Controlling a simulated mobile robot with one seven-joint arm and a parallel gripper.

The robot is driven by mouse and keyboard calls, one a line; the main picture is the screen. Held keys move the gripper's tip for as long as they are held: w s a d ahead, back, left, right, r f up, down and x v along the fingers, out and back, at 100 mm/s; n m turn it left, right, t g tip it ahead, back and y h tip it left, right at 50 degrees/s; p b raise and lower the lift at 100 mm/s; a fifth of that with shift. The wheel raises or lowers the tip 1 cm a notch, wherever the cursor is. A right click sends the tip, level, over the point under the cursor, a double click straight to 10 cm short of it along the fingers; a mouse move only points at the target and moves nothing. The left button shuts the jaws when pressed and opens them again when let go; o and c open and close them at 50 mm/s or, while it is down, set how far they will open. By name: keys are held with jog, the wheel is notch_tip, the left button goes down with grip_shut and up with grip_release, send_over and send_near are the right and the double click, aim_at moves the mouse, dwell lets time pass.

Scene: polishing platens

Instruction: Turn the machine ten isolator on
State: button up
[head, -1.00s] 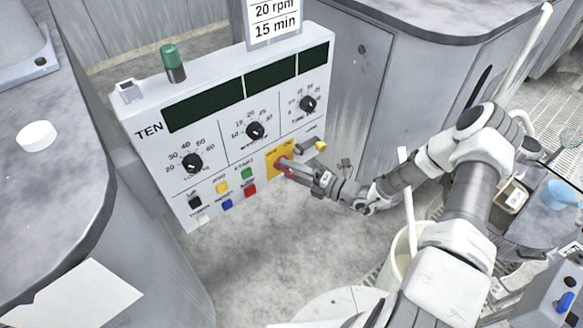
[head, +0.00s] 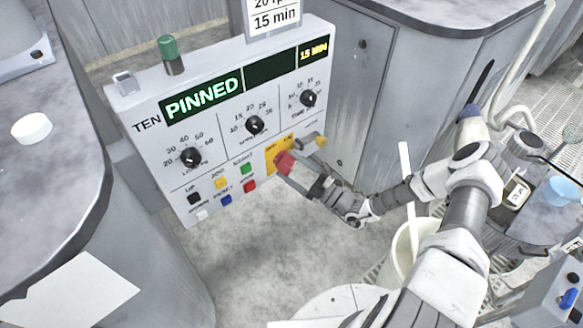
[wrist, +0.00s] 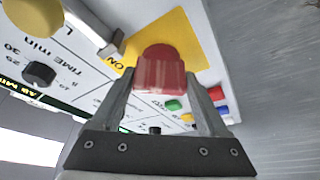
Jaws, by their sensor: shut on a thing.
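The machine TEN control panel (head: 215,140) stands at the middle left in the head view. My gripper (head: 292,172) is shut on the knob.
Coloured push buttons (head: 226,200) lie left of the isolator, and black dials (head: 255,125) above. A yellow-ended lever (head: 321,142) sticks out close to the right of the isolator. A pale bucket (head: 403,250) stands near my arm.

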jog(key=shift+m, duration=0.7)
jog(key=shift+m+t, duration=0.3)
jog(key=shift+t, duration=0.1)
jog(key=o, duration=1.2)
jog(key=shift+o, duration=0.2)
jog(key=shift+d, duration=0.1)
jog(key=p+v, duration=0.1)
jog(key=v, duration=1.6)
jog(key=shift+s+p, duration=0.25)
jog(key=shift+p, duration=0.05)
